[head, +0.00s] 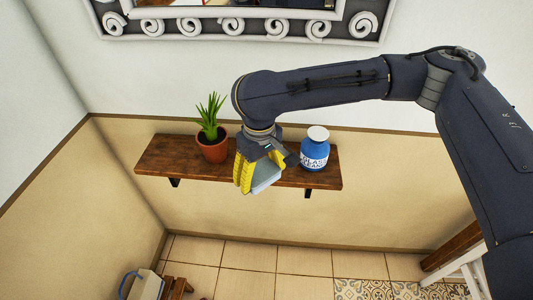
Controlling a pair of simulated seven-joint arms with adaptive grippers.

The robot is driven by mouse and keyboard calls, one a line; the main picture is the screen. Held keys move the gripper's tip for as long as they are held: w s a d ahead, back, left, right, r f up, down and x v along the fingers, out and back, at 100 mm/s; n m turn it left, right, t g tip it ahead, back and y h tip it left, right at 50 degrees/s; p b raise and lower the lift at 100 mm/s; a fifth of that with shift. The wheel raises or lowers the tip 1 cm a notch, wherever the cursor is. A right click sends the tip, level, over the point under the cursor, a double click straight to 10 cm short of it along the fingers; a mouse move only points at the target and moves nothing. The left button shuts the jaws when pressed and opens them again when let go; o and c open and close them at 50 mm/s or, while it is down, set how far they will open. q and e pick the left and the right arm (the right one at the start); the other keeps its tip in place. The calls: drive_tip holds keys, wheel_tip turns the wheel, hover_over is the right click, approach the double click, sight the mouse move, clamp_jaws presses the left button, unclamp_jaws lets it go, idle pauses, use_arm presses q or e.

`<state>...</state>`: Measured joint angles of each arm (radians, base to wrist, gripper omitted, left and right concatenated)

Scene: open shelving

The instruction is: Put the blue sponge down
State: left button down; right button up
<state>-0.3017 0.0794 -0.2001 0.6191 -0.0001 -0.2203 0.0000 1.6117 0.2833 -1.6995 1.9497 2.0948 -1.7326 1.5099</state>
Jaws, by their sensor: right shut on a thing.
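My right gripper (259,174) hangs down in front of the wooden shelf, between the potted plant and the blue bottle. Its yellow ribbed finger is on the left side. It is shut on the sponge (266,181), whose pale blue-grey face shows at the lower right of the fingers. The gripper hides part of the sponge. The sponge overlaps the shelf's front edge in the picture, and I cannot tell whether it touches the shelf. My left gripper is not in view.
The brown wooden shelf (163,158) is fixed to the wall. A plant in a terracotta pot (212,148) stands left of the gripper, and a blue bottle with a white lid (315,152) stands to the right. A scroll-framed mirror (232,27) hangs above. Free shelf shows at the left end.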

drive_tip(key=w, duration=0.8)
drive_tip(key=w+d, duration=0.1)
drive_tip(key=w, duration=0.4)
drive_tip(key=shift+d, duration=0.1)
drive_tip(key=shift+w+f, duration=0.2)
drive_tip(key=shift+f, duration=2.7)
drive_tip(key=shift+w+f, duration=0.2)
drive_tip(key=shift+f, duration=0.4)
drive_tip(key=shift+d+f, duration=0.1)
drive_tip(key=o, duration=0.9)
wheel_tip(320, 180, up, 12)
drive_tip(key=shift+r, duration=0.15)
